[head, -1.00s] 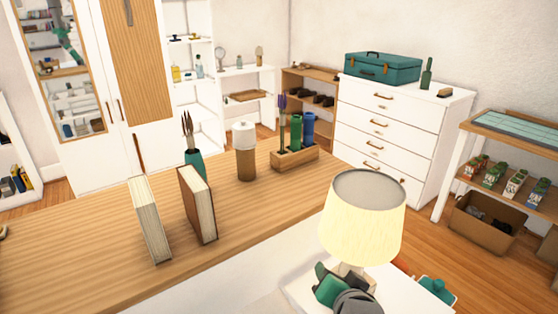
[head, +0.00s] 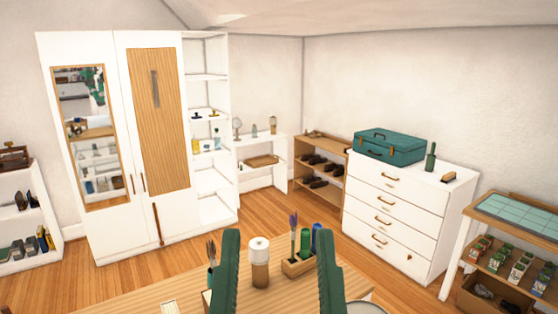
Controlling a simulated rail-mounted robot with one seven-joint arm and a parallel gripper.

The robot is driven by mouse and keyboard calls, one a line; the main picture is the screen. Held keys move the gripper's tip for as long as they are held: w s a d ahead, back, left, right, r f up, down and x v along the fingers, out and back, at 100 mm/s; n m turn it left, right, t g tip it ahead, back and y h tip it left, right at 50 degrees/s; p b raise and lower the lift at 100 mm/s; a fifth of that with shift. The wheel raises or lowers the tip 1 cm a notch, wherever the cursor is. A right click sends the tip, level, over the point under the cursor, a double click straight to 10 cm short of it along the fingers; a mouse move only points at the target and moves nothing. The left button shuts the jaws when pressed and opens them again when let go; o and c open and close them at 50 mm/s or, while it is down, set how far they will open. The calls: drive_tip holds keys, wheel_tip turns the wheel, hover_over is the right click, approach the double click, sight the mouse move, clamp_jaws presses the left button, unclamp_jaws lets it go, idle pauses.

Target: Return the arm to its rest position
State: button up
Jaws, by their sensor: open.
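My gripper (head: 279,234) is at the bottom middle of the head view. Its two green fingers point up and stand wide apart, with nothing held between them. Behind and between them, on the wooden table (head: 130,298), stand a brown jar with a white lid (head: 259,262) and a small wooden holder (head: 297,268) with blue and green cylinders and a purple-tipped item. The rest of my arm is below the frame.
A cup of tools (head: 211,262) is partly hidden by the left finger. A wardrobe (head: 90,150), white drawers (head: 400,215) with a teal case (head: 390,146), and a shoe rack (head: 320,170) stand behind. Floor (head: 185,255) before the wardrobe is clear.

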wheel_tip(320, 180, up, 20)
drive_tip(key=p, duration=1.6)
